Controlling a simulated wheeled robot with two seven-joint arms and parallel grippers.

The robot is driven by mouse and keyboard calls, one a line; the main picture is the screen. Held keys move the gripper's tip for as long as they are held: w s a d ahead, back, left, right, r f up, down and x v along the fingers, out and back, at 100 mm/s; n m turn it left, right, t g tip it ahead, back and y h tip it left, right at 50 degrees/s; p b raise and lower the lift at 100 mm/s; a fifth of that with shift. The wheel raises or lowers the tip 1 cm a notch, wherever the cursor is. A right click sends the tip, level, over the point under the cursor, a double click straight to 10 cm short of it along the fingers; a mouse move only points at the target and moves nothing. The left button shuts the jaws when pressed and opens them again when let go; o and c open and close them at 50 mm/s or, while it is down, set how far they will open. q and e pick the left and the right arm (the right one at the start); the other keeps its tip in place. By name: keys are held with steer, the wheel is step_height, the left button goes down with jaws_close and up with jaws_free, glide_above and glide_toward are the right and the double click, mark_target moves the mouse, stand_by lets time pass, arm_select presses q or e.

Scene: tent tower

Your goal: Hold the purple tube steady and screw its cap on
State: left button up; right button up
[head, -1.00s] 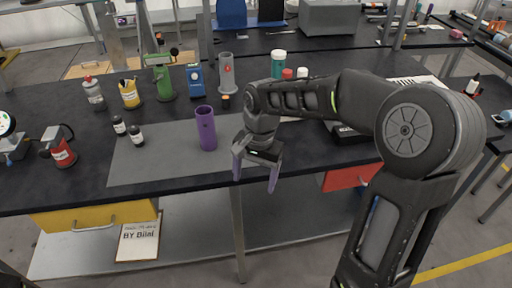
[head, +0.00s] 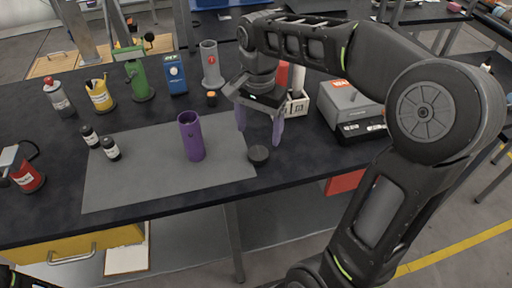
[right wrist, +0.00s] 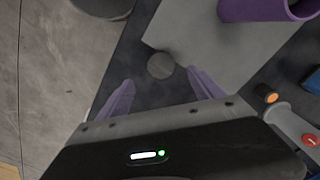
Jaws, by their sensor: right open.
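The purple tube (head: 191,140) stands upright and open-topped on the grey mat (head: 130,180). Part of it shows at the top right of the right wrist view (right wrist: 262,9). A dark round cap (head: 258,155) lies on the bench at the mat's right edge; it also shows as a grey disc in the right wrist view (right wrist: 160,65). My right gripper (head: 260,128) is open and empty, pointing down above and just behind the cap. In the right wrist view its fingers (right wrist: 163,88) flank the space in front of the disc. My left gripper is not seen.
Two small dark bottles (head: 111,149) stand on the mat's left. Behind are a green stand (head: 140,82), a blue box (head: 175,74) and a grey cylinder (head: 211,65). A grey machine (head: 350,105) stands right of the gripper. The mat in front of the tube is clear.

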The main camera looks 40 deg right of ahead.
mark_target(258, 153)
steer(key=shift+f, duration=1.35)
steer(key=shift+w+f+p, duration=0.15)
steer(key=shift+f+p, duration=0.25)
steer(key=shift+f, duration=2.2)
steer(key=shift+c, duration=0.5)
steer(key=c, duration=1.3)
steer(key=shift+r, duration=0.1)
step_height(258, 153, up, 10)
steer(key=shift+f, duration=0.1)
